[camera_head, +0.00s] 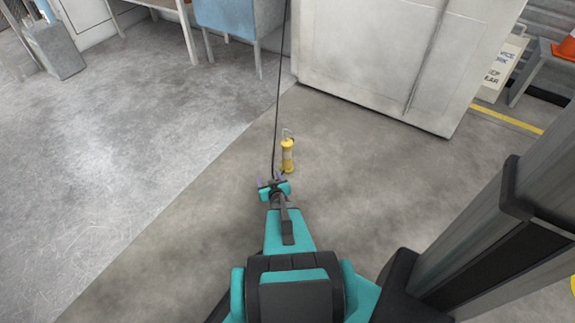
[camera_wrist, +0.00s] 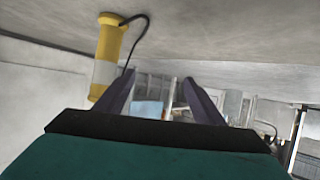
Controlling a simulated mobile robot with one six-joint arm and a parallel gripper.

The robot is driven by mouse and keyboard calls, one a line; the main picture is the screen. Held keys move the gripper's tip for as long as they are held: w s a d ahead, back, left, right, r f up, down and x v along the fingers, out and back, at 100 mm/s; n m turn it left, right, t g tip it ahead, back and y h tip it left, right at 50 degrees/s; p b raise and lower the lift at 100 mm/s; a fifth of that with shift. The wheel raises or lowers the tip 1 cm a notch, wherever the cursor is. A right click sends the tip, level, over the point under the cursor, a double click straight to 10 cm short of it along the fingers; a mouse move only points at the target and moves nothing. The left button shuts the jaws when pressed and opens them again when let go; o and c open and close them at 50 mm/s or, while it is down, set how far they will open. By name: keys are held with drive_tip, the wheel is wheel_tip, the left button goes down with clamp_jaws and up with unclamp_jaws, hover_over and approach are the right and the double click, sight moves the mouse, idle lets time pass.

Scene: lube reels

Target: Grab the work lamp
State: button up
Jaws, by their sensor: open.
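The work lamp (camera_head: 288,157) is a yellow cylinder with a pale band and a hook at its upper end in the head view. It appears just beyond and slightly right of my gripper (camera_head: 273,185). In the wrist view the lamp (camera_wrist: 108,52) is at the upper left, outside the left finger, with a dark cord curving from one end. My gripper (camera_wrist: 158,77) is open, with nothing between its fingers. I cannot tell whether the lamp hangs or touches the floor.
A thin black cable (camera_head: 278,90) runs from the top of the head view down close to my gripper. A large pale cabinet (camera_head: 400,60) stands beyond. A blue-sided table (camera_head: 228,18) is at the upper left. Floor (camera_head: 150,170) to the left is clear.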

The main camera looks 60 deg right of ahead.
sight(289, 157)
drive_tip(key=s+d+f+t+h+b, duration=0.1)
drive_tip(key=s+d+t+h+b, duration=0.2)
drive_tip(key=s+d+b, duration=0.4)
drive_tip(key=shift+s+d+f+m+t, duration=0.2)
drive_tip(key=shift+s+d+m+t, duration=0.15)
drive_tip(key=shift+s+d, duration=0.75)
drive_tip(key=shift+w+d, duration=0.1)
drive_tip(key=shift+w, duration=0.1)
drive_tip(key=shift+b+x, duration=1.35)
drive_tip(key=shift+x, duration=2.85)
drive_tip(key=shift+r, duration=0.15)
